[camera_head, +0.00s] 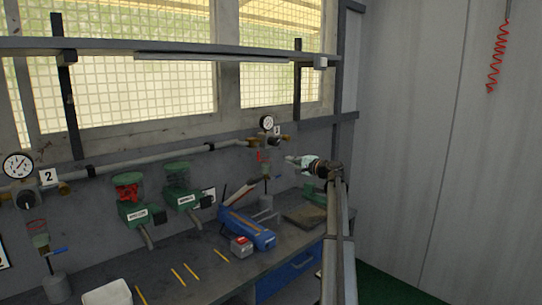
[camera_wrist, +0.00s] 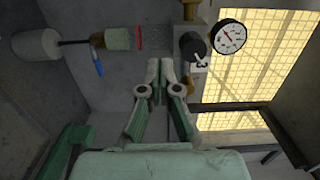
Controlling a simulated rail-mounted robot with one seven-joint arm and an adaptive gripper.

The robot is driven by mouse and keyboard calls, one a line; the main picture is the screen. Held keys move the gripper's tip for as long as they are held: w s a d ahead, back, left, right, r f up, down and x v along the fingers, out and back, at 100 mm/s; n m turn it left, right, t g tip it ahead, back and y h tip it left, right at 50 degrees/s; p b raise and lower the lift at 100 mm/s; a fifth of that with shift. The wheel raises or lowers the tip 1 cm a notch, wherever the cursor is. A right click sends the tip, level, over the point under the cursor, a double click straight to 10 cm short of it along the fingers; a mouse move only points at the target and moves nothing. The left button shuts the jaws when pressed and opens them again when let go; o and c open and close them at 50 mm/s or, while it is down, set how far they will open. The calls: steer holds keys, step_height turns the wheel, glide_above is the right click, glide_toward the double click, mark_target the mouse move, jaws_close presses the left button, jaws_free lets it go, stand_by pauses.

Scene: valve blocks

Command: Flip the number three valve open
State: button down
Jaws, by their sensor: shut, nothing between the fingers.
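The number three station hangs on the back wall right of centre in the head view, with a round gauge (camera_head: 267,123) and a "3" label (camera_head: 277,131). In the wrist view its gauge (camera_wrist: 229,37), dark knob (camera_wrist: 192,47), clear bowl with a red ring (camera_wrist: 140,37) and blue valve lever (camera_wrist: 98,62) lie sideways. The lever sits beside the pipe, past the bowl from the knob. My gripper (camera_head: 290,160) is just right of the station in the head view. In the wrist view its fingertips (camera_wrist: 160,64) are together and empty, apart from the lever.
The number two station has a gauge (camera_head: 18,165) and blue lever (camera_head: 57,250) at far left. Green-topped units (camera_head: 133,214) hang on the wall between stations. A shelf (camera_head: 180,50) runs above.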

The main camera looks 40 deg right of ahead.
steer(key=shift+w, duration=0.15)
steer(key=shift+w+a+p, duration=0.75)
steer(key=shift+w+a, duration=0.15)
steer(key=shift+w, duration=0.8)
steer(key=shift+w+a+p, duration=0.75)
steer(key=shift+w+a, duration=0.15)
steer(key=shift+w, duration=0.75)
steer(key=shift+w+a+p, duration=0.75)
steer(key=shift+w+a, duration=0.15)
steer(key=shift+w, duration=0.8)
steer(key=shift+a, duration=0.15)
steer(key=shift+a+f+m, duration=0.1)
steer(key=shift+m, duration=0.4)
